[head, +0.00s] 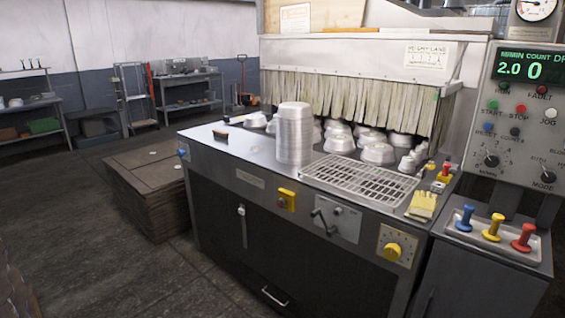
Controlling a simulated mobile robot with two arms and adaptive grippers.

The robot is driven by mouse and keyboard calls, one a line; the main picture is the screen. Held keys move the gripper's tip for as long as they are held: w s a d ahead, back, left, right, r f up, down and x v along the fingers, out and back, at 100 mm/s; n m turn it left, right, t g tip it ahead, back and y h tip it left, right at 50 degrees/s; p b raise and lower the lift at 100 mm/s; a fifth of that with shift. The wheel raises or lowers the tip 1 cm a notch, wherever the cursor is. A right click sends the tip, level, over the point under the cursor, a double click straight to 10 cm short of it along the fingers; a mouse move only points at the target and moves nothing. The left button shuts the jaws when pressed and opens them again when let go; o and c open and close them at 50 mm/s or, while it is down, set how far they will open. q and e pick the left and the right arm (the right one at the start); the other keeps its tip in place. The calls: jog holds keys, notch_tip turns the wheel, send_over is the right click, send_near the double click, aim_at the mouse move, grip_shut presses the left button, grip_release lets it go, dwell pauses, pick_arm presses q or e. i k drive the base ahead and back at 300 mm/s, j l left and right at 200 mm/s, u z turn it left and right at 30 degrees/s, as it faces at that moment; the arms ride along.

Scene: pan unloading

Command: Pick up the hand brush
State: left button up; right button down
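A small dark brown object, which looks like the hand brush (221,135), lies near the left end of the steel worktop (236,147). It is small in the picture, so its bristles and handle are hard to tell apart. It is apart from the tall stack of metal pans (295,135) to its right. Neither of my grippers shows in the head view.
Several upturned pans (378,154) sit before a strip curtain (350,98). A wire rack (360,180) and yellow gloves (422,206) lie at the right. A control panel (525,120) stands far right. Stacked brown sheets (148,190) sit left of the machine.

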aim_at(221, 134)
jog(key=i+j+z, duration=0.8)
jog(key=j, duration=0.35)
jog(key=i, duration=0.1)
